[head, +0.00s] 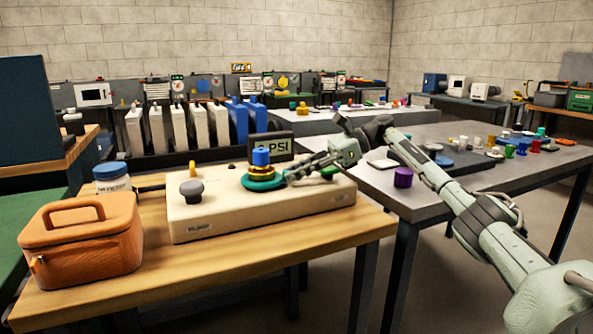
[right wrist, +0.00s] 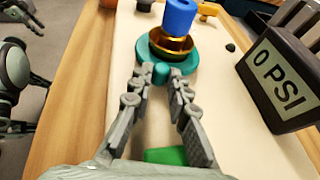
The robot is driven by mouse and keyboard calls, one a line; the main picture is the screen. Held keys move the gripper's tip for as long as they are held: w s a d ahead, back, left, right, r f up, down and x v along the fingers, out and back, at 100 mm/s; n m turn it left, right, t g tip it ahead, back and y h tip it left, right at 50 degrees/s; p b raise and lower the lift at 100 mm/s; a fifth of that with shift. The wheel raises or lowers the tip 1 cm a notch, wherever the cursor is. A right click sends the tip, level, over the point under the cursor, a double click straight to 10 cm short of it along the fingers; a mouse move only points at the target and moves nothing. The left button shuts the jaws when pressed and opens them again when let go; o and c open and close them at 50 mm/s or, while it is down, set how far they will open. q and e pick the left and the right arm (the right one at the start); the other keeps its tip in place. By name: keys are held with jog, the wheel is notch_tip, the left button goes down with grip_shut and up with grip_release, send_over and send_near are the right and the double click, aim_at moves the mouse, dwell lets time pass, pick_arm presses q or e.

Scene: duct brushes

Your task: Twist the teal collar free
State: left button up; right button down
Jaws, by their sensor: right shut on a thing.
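The teal collar (head: 264,181) is a flat ring low around a brass stem with a blue cap (head: 261,157), on a cream panel box (head: 200,217). In the right wrist view the collar (right wrist: 192,66) has a short teal tab toward me. My right gripper (head: 287,177) reaches in from the right. Its fingertips (right wrist: 160,78) are shut on the collar's tab, which they partly hide. Part of my left gripper (right wrist: 22,14) shows at the top left of the wrist view, too cropped to read its jaws.
A gauge (right wrist: 283,80) reading 0 PSI stands behind the collar. A green button (right wrist: 166,156) lies under my right gripper. An orange bag (head: 85,240) and a blue-lidded jar (head: 112,178) stand left.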

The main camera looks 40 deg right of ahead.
jog(key=c, duration=1.4)
grip_release()
jog(key=shift+c, duration=0.2)
jog(key=v, duration=1)
jog(key=shift+d+r, duration=0.25)
jog(key=shift+d, duration=0.05)
jog(key=shift+s+d+r, duration=0.2)
jog(key=shift+s+d, duration=0.15)
jog(key=shift+d, duration=0.15)
